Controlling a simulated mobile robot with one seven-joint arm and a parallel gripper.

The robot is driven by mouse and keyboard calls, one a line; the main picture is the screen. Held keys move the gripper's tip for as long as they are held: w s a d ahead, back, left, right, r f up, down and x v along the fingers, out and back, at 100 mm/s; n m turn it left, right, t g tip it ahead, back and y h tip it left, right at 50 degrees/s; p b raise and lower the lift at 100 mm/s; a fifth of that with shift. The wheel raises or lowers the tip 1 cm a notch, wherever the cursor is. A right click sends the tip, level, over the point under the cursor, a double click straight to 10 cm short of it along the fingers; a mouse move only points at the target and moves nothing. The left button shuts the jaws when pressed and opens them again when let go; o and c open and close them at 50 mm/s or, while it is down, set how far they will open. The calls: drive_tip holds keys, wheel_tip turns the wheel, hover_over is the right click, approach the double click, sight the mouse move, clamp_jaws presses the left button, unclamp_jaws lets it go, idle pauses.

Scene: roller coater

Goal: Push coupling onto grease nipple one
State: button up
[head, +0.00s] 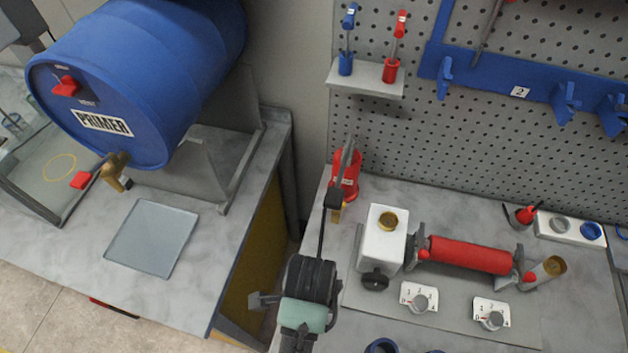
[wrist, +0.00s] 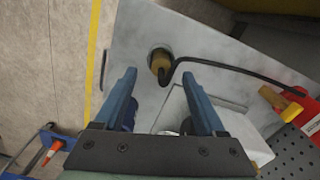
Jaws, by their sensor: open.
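My gripper (wrist: 152,78) is open, its two blue fingers apart and nothing between them. In the head view my gripper is seen from behind and its fingers are hidden. Just beyond the fingertips, in the wrist view, a brass end piece (wrist: 160,66), apparently the coupling, stands at a dark round spot on the bench. A black hose (wrist: 222,68) runs from it toward a red grease pump (wrist: 305,108); the pump also shows in the head view (head: 345,176). The roller unit with its red roller (head: 468,255) lies to the right. I cannot make out grease nipple one.
A white block (head: 382,240) with a brass top and two dial plates (head: 419,298) sit by the roller. A pegboard (head: 480,130) rises behind. A gap separates the two benches.

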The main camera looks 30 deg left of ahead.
drive_tip(key=shift+w+d+f+p, duration=0.1)
drive_tip(key=shift+f+p, duration=0.25)
drive_tip(key=shift+f, duration=0.95)
drive_tip(key=shift+w+d+f+p, duration=0.1)
drive_tip(key=shift+f+p, duration=0.25)
drive_tip(key=shift+f, duration=0.9)
drive_tip(key=shift+c, duration=0.3)
clamp_jaws()
